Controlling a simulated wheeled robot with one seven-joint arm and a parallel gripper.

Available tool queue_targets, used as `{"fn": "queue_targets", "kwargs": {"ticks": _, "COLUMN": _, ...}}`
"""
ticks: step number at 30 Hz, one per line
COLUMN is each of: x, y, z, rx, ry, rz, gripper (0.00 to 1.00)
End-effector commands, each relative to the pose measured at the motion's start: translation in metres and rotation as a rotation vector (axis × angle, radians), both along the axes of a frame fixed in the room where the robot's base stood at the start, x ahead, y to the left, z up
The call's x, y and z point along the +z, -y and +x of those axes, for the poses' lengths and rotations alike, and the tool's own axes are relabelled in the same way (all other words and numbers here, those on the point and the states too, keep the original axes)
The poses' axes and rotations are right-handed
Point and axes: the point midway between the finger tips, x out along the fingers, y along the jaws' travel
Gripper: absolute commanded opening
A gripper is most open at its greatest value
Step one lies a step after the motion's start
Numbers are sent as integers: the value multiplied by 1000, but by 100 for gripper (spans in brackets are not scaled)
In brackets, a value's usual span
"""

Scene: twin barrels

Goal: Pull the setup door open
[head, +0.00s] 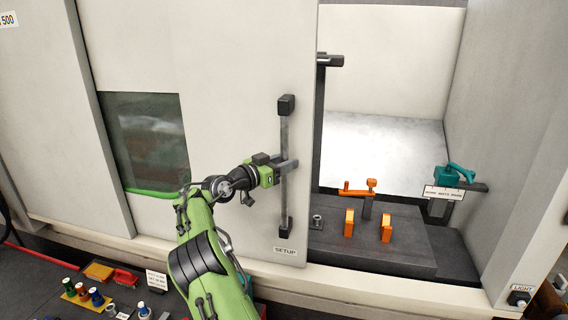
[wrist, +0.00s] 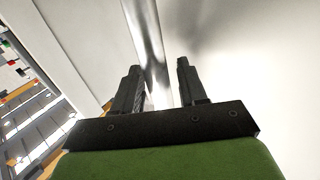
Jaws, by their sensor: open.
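The setup door (head: 230,60) is a large pale sliding panel with a dark green-edged window (head: 145,140) and a SETUP label (head: 285,251). Its right edge stands clear of the frame, and the bay to the right shows open. Its upright metal handle bar (head: 285,200) has black end mounts. My gripper (head: 287,162) is at the middle of the bar, jaws open. In the wrist view the bar (wrist: 147,40) runs between the two black fingers (wrist: 160,85). Whether either finger touches it I cannot tell.
Inside the bay, a dark block holds orange fixtures (head: 386,228) and a small socket (head: 317,221). A teal clamp (head: 455,175) stands at the right. Coloured bottles (head: 83,291) and a red item (head: 124,279) lie at the lower left. A LIGHT switch (head: 518,297) is at the lower right.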

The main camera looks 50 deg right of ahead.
Motion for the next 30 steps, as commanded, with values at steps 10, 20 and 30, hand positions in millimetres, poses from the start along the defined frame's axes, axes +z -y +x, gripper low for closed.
{"fn": "queue_targets", "kwargs": {"ticks": 10, "x": -1, "y": -3, "z": 0, "rx": -2, "ry": -1, "rz": 1, "gripper": 48}}
{"fn": "queue_targets", "kwargs": {"ticks": 20, "x": -4, "y": -83, "z": 11, "rx": 4, "ry": -1, "rz": 1, "gripper": 48}}
{"fn": "queue_targets", "kwargs": {"ticks": 30, "x": -1, "y": -152, "z": 19, "rx": 0, "ry": -1, "rz": 0, "gripper": 48}}
